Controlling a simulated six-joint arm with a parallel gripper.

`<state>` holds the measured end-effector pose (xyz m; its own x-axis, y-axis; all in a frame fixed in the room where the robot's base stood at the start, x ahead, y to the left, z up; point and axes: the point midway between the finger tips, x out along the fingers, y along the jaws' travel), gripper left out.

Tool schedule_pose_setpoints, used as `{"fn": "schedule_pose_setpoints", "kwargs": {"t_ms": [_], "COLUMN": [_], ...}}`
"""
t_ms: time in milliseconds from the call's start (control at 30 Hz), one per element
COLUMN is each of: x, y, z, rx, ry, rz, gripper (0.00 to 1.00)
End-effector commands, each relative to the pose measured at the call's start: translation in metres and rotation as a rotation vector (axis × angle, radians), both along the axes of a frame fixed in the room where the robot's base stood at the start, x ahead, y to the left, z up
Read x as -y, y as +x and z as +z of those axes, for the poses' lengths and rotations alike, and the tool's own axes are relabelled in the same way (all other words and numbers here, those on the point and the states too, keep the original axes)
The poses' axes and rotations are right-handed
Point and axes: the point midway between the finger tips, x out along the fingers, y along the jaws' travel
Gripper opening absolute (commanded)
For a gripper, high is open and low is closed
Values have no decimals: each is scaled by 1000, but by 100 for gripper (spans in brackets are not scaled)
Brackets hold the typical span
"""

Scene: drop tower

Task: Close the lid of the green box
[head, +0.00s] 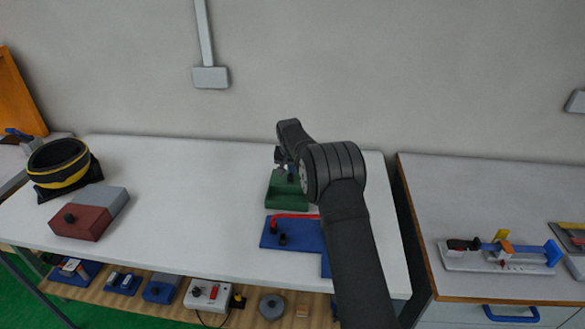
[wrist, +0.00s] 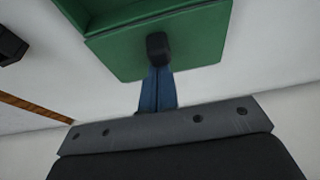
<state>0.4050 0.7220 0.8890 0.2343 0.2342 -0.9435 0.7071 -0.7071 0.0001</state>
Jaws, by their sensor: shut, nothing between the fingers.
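The green box (head: 286,203) stands on the white table, right of the middle, and its front part shows as an open tray in the head view. My arm hides much of its back and right side. In the wrist view a green lid panel (wrist: 200,50) with a black knob (wrist: 158,48) is close in front of me. My gripper (wrist: 158,68) is shut and empty, its blue fingertips right at the knob's lower end. Whether they touch it I cannot tell. In the head view my gripper (head: 290,173) is over the back of the box, partly hidden. The lid's exact angle is unclear.
A blue plate with a red bar (head: 268,238) lies just in front of the box. A red-brown and grey block (head: 88,222) and a black-yellow ring (head: 60,162) are at the left. The table's middle is clear. A wall (head: 140,70) stands behind.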

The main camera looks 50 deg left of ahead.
Motion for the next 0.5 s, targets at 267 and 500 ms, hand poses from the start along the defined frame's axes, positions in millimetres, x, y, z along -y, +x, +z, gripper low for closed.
{"fn": "schedule_pose_setpoints", "kwargs": {"t_ms": [267, 500], "x": [0, 13], "y": [0, -14], "z": [0, 1], "rx": [0, -1], "ry": [0, -1], "rz": [0, 0], "gripper": [0, 0]}}
